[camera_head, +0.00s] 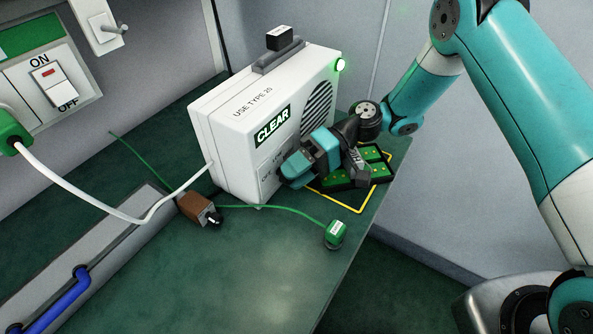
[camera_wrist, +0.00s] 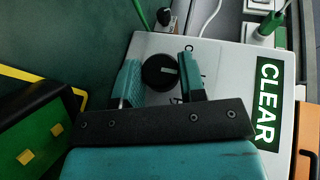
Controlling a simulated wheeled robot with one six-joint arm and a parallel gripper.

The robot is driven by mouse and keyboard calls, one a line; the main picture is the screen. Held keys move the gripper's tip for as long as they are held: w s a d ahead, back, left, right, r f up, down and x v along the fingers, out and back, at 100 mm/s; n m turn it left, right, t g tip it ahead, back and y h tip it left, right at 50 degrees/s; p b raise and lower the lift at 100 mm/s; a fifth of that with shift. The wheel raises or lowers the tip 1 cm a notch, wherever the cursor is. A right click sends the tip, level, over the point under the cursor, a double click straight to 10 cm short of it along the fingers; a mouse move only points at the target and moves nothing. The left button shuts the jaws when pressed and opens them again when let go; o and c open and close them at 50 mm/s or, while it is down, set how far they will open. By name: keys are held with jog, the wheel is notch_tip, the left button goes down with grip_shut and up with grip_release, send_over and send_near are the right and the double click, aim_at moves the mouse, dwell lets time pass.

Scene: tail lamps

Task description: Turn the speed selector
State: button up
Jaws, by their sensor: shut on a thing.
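My gripper (camera_head: 290,172) reaches the lower front of this unit from the right. In the wrist view its two teal fingers (camera_wrist: 158,78) stand on either side of the knob, and the gripper is shut on it. Some lettering beside the knob is partly covered by a finger. In the head view my gripper hides the knob.
A green-capped item (camera_head: 335,232) and a brown block (camera_head: 198,208) lie on the green bench (camera_head: 250,270). A white cable (camera_head: 110,205) runs to the unit. A green lamp (camera_head: 340,65) glows on it.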

jog(key=o, duration=0.9)
jog(key=shift+a, duration=0.1)
jog(key=o, duration=0.3)
notch_tip(320, 180, up, 8)
jog(key=shift+r+p, duration=0.25)
jog(key=shift+p, duration=0.05)
notch_tip(320, 180, up, 12)
jog(key=p, duration=0.8)
jog(key=shift+f, duration=0.25)
jog(key=shift+c, duration=1.4)
